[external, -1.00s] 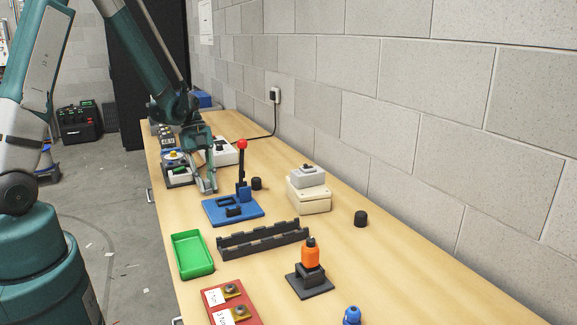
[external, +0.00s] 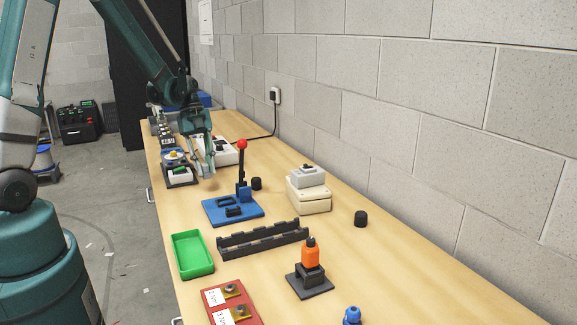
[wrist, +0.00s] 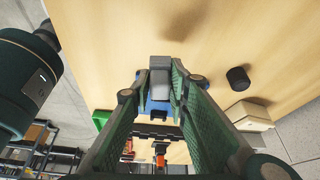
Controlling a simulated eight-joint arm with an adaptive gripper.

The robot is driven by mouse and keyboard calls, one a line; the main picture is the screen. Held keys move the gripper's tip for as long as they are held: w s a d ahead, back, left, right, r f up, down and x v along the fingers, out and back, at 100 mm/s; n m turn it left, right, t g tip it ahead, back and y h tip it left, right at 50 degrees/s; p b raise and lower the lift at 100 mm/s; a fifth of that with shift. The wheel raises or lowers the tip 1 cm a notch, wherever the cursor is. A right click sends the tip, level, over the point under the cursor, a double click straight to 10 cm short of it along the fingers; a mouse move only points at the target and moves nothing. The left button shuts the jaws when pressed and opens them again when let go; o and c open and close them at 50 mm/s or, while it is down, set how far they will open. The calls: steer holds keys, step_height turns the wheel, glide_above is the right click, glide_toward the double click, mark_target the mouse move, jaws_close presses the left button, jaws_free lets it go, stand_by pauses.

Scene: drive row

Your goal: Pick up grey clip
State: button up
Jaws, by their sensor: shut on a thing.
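My gripper (wrist: 159,76) is shut on the grey clip (wrist: 160,63), a small grey block between the fingertips in the wrist view. In the external view my gripper (external: 206,170) hangs a little above the wooden table, with a soft shadow below it. The clip is too small and too covered by the fingers to make out there. In the wrist view the clip partly hides the blue press base behind it.
The blue press (external: 233,208) with its red-knobbed lever stands close, right of my gripper. A control box (external: 180,175) is at its left and a white box (external: 224,153) behind. A black rack (external: 263,241), green tray (external: 192,255) and beige box (external: 309,196) stand nearer the camera.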

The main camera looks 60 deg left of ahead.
mark_target(206, 164)
steer(key=shift+r, duration=1.8)
steer(key=shift+w, duration=0.1)
